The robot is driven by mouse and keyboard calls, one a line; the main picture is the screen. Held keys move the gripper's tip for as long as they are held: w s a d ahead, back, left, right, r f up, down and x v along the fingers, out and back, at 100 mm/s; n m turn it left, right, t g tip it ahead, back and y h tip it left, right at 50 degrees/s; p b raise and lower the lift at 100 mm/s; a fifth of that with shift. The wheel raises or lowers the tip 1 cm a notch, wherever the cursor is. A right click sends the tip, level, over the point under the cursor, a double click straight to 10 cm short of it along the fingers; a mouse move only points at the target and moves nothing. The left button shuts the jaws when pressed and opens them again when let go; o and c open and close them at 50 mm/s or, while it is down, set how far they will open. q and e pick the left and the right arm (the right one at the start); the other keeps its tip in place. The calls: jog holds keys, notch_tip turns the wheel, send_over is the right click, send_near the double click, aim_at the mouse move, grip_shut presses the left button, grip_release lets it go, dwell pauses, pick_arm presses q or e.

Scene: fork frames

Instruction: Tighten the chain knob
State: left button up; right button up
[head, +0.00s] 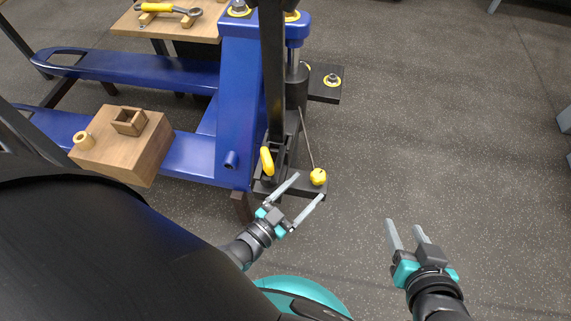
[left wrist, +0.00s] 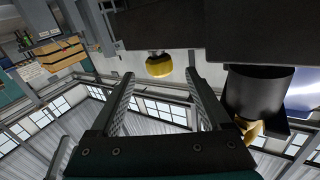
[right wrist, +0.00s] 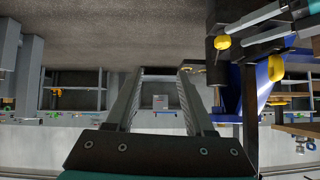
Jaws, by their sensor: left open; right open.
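The chain knob appears to be the round yellow knob (head: 318,177) at the end of a thin dark rod, low on the pallet jack's black pump unit. It also shows in the left wrist view (left wrist: 159,65), ahead of and between the fingers, and in the right wrist view (right wrist: 222,42). My left gripper (head: 306,190) is open, its fingertips close to the knob in the head view; I cannot tell if they touch it. My right gripper (head: 406,232) is open and empty, over the floor to the right of the knob.
The blue pallet jack (head: 235,110) stands at left, with a black upright handle (head: 273,70) and a yellow lever (head: 266,160). A wooden block (head: 125,150) lies on a fork. A wooden board with tools (head: 170,25) is behind. The floor at right is clear.

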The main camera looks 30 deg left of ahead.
pick_arm(q)
jog(key=p+v, duration=0.1)
jog(key=v, duration=0.5)
pick_arm(e)
jog(key=shift+s+d+g+h, duration=0.35)
jog(key=shift+s+d+g, duration=0.2)
jog(key=shift+d, duration=0.15)
jog(key=shift+s+d+g+h, duration=0.4)
jog(key=shift+d+g, duration=0.15)
jog(key=shift+d, duration=0.1)
